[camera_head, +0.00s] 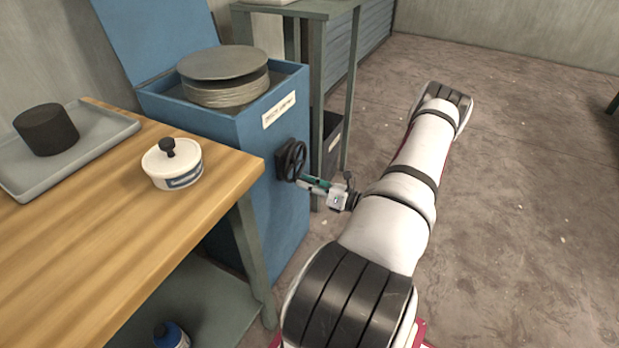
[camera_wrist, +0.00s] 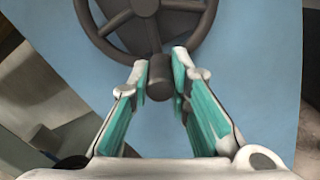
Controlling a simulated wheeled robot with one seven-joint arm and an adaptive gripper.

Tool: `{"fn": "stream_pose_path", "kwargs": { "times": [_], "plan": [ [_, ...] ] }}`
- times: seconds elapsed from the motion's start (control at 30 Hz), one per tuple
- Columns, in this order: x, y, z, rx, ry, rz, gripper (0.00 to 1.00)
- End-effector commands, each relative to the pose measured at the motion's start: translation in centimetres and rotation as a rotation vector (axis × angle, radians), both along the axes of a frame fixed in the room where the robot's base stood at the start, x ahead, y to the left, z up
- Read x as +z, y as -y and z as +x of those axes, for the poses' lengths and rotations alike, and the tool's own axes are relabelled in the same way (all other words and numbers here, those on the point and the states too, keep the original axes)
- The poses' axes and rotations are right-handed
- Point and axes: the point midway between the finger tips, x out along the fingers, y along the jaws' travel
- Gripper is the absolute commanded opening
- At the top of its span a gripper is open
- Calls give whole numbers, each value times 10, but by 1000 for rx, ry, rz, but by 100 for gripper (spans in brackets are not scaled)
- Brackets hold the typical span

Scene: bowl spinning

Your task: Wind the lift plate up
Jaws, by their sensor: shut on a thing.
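The lift plate (camera_head: 224,62) is a round grey metal disc on top of a pale ribbed round stack (camera_head: 228,92). It stands at the open top of the blue cabinet (camera_head: 283,225), about level with or above the rim. A dark handwheel (camera_head: 294,160) is on the cabinet's side; it also shows in the wrist view (camera_wrist: 185,28). Its dark crank knob (camera_wrist: 160,77) sits between my fingertips. My gripper (camera_head: 312,184) is shut on the knob, its teal finger pads on either side in the wrist view (camera_wrist: 164,80). The winding mechanism inside is hidden.
A wooden table (camera_head: 110,250) stands left, with a white lidded pot (camera_head: 173,170), a grey tray (camera_head: 100,148) and a dark cylinder (camera_head: 46,129) on it. A green-grey rack (camera_head: 318,60) stands behind the cabinet. The floor (camera_head: 530,170) to the right is clear.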

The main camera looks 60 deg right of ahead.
Motion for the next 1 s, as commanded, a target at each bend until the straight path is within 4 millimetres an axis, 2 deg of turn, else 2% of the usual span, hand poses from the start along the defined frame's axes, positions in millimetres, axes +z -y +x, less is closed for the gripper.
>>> {"fn": "stream_pose_path", "kwargs": {
  "times": [0.5, 1.0],
  "plan": [
    [15, -26, -4, -1, -43, 491, 0],
    [36, -40, -5, 0, -75, 919, 0]
  ]
}}
